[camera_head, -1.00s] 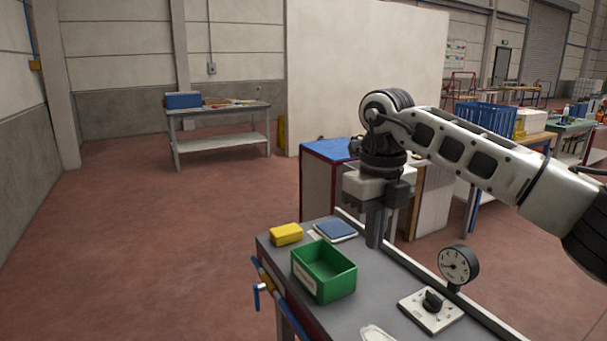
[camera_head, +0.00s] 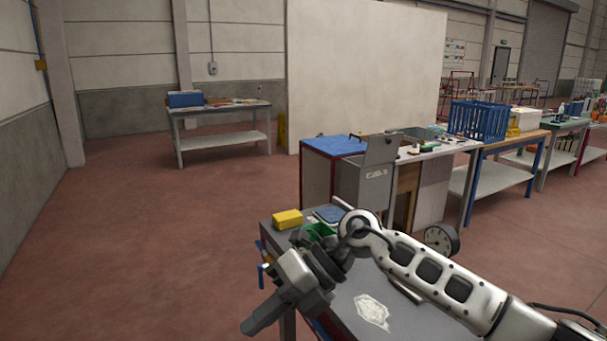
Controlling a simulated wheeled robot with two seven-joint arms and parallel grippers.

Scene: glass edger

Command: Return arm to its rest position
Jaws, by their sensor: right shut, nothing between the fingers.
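My right arm reaches in from the lower right, low over the grey-topped bench (camera_head: 345,300). My right gripper (camera_head: 262,318) points down and left at the bench's left edge. It is shut with nothing in it. The arm's wrist covers most of the green bin (camera_head: 318,231). My left gripper is not in view.
A yellow block (camera_head: 288,218) and a blue pad (camera_head: 328,214) lie at the bench's far end. A dial gauge (camera_head: 440,239) stands behind my arm, and a pale cloth-like piece (camera_head: 372,311) lies in front. The floor at left is clear.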

